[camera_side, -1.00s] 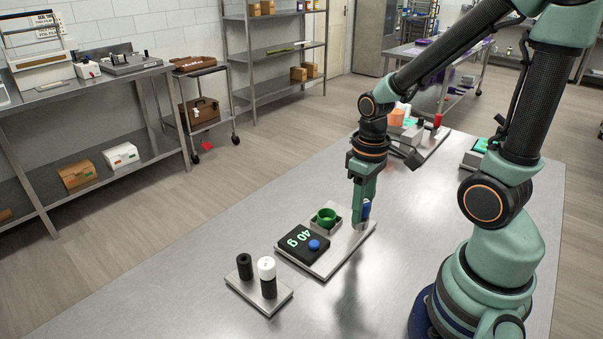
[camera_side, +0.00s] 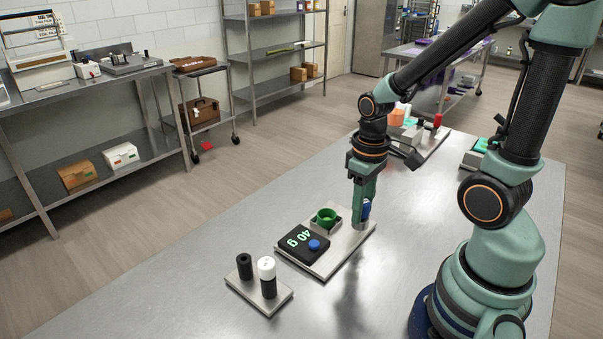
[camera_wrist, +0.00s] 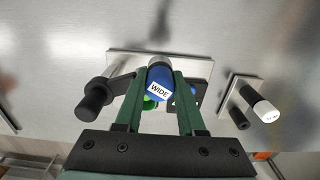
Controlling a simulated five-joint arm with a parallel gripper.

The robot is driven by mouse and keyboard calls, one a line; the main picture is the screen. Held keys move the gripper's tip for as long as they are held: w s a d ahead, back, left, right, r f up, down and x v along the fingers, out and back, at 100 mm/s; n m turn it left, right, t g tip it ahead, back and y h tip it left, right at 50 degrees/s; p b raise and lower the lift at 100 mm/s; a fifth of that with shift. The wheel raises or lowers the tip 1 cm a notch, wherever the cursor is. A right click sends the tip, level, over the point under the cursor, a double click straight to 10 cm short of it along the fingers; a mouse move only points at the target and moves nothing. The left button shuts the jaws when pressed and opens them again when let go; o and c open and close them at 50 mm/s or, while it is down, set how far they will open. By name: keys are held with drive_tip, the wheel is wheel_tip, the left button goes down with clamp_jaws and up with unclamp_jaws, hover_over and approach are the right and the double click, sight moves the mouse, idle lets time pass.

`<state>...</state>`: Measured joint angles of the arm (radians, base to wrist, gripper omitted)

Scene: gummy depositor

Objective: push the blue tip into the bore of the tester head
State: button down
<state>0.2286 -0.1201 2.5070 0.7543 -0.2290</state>
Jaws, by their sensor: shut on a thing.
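My gripper (camera_side: 362,222) points down over the right end of the tester's metal plate (camera_side: 331,262). It is shut on the blue tip (camera_wrist: 160,86), which carries a white label reading WIDE. In the side view only a sliver of the blue tip (camera_side: 367,208) shows behind the fingers. In the wrist view a grey round part (camera_wrist: 160,62) shows just beyond the tip; I cannot tell whether it is the tester head. The bore is hidden, so how far the tip is in it cannot be told.
The plate also carries a green cup (camera_side: 326,218) and a black display (camera_side: 302,246) reading 40 g. A small stand (camera_side: 245,292) with a black post and a white-topped post is at front left. In the wrist view a black-ended handle (camera_wrist: 93,97) is left of my fingers.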

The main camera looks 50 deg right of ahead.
idle(0.4)
drive_tip(key=shift+r, duration=2.95)
drive_tip(key=shift+f, duration=2.8)
drive_tip(key=shift+s+f, duration=0.1)
drive_tip(key=shift+f, duration=0.1)
drive_tip(key=shift+r, duration=0.2)
